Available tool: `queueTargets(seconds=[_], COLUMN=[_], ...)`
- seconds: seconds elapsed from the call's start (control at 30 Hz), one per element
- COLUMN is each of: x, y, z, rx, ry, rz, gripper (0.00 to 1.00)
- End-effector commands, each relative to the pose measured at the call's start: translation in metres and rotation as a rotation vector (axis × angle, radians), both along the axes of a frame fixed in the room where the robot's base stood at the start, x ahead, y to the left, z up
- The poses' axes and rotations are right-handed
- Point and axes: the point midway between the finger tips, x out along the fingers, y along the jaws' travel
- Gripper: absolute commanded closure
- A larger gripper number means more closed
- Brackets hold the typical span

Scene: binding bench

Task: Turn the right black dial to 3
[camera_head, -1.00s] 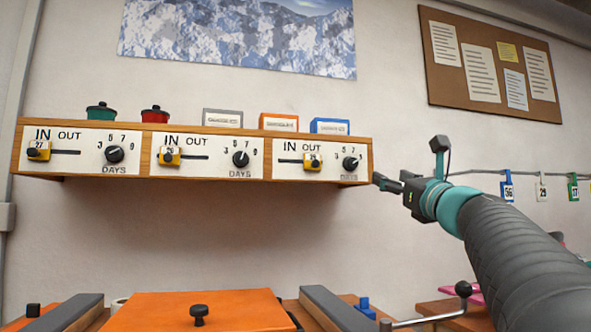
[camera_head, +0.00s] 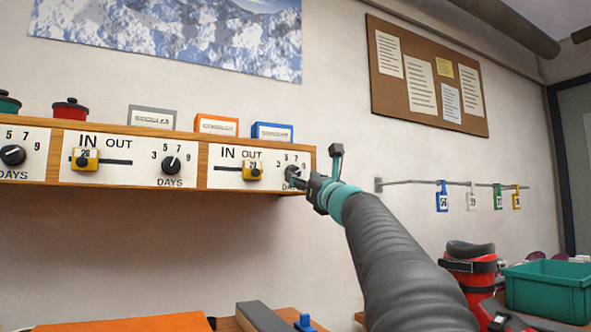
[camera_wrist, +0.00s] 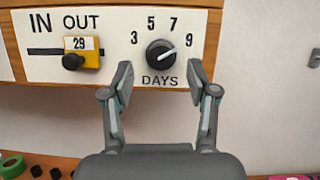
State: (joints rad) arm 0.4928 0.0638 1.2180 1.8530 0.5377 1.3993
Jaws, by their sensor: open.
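The right black dial (camera_wrist: 160,54) sits on the white panel with 3, 5, 7 and 9 around it and DAYS below. Its white mark points up and right, on the 7 and 9 side; I cannot tell exactly which. In the head view the dial (camera_head: 291,173) is partly covered by my gripper (camera_head: 303,181). In the wrist view my gripper (camera_wrist: 160,82) is open and empty, its fingertips a little below the dial, one to each side. I see no contact with the dial.
A yellow slider tag (camera_wrist: 82,52) marked 29 is left of the dial. The wooden shelf (camera_head: 200,180) holds two more dials, with boxes and pots on top. A rail (camera_head: 410,182) with hanging tags is at the right. The wall below the shelf is bare.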

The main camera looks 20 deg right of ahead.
Motion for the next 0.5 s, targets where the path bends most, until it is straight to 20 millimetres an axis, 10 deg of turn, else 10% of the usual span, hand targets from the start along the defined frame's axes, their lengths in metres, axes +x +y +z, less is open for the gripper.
queueTargets(seconds=[0.5], x=[0.030], y=[0.000], z=[0.013], rx=[0.000], ry=[0.000], rz=[-0.003], gripper=[0.41])
